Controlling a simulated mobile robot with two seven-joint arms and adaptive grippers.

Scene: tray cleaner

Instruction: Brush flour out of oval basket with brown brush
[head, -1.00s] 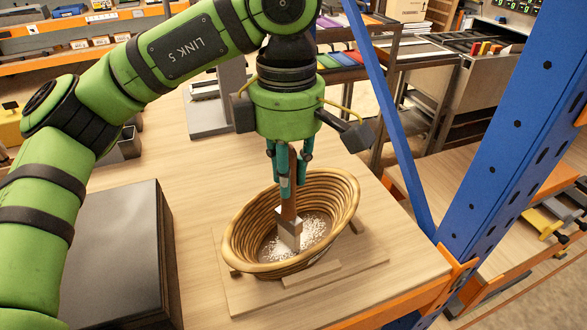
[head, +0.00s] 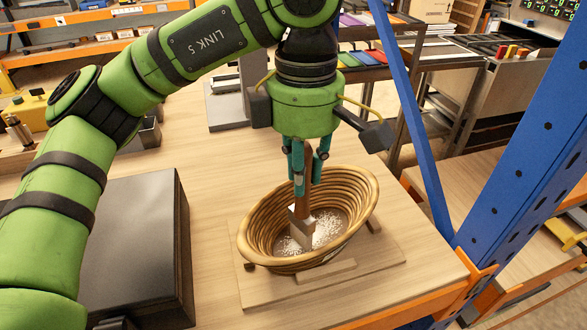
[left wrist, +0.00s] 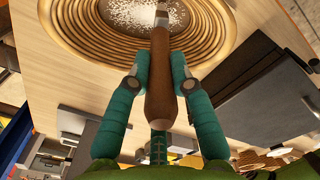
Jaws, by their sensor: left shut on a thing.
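The oval wicker basket (head: 257,222) sits tilted on a wooden board (head: 355,268) on the table. White flour (head: 325,228) lies scattered on its inner bottom; it also shows in the left wrist view (left wrist: 125,14). My left gripper (head: 306,180) is above the basket, pointing down, shut on the brown brush's wooden handle (left wrist: 162,75). The brush (head: 301,224) stands nearly upright inside the basket, its pale lower end down by the flour. Whether the bristles touch the bottom is hard to tell. My right gripper is not in view.
A dark box (head: 140,235) stands on the table left of the basket. A blue rack post (head: 525,150) and a slanting blue brace (head: 415,120) rise on the right. Bare table (head: 215,165) lies behind the box.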

